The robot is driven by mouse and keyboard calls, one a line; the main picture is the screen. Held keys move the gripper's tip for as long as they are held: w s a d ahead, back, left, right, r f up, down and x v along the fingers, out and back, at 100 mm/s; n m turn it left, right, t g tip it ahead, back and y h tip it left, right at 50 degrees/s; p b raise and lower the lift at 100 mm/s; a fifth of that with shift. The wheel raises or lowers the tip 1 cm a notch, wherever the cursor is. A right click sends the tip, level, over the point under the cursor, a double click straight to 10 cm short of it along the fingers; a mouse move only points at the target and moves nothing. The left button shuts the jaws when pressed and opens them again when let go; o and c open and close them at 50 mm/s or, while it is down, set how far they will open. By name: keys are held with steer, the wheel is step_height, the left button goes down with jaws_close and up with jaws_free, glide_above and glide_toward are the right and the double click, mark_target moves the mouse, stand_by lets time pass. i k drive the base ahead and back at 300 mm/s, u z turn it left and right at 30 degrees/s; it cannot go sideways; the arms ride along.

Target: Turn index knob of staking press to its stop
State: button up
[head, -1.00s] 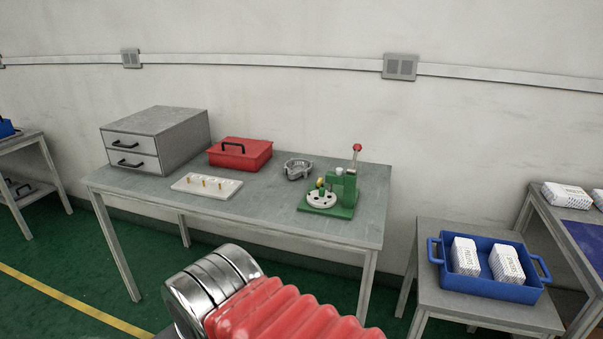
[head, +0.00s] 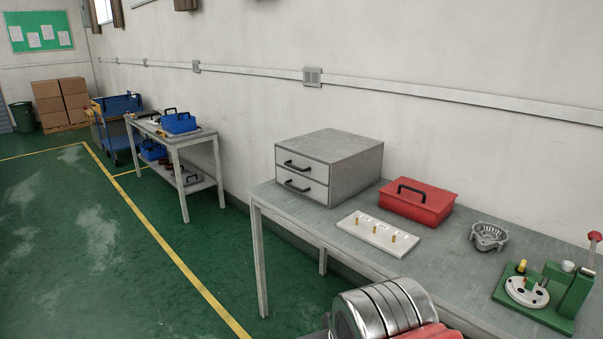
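The green staking press (head: 570,290) stands on the grey table at the far right of the head view, partly cut by the frame edge. Its round white index plate (head: 527,291) with dark holes lies on the green base. A small yellow knob (head: 521,266) stands at the back of the plate. The press lever has a red ball (head: 595,236) on top, and a white knob (head: 568,266) sits on the press body. My arm, with metal rings and a red bellows, shows at the bottom. My gripper is outside the view.
The grey table (head: 455,290) also bears a two-drawer cabinet (head: 329,166), a red toolbox (head: 417,202), a white board with brass pins (head: 378,235) and a metal housing (head: 488,236). A shelf table (head: 172,137) with blue boxes stands further left. The green floor (head: 90,250) at left is open.

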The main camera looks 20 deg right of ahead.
mark_target(520, 269)
steer(key=z, duration=0.3)
steer(key=i, duration=0.75)
steer(key=z, duration=1.1)
steer(key=i, duration=0.9)
steer(key=z, duration=0.6)
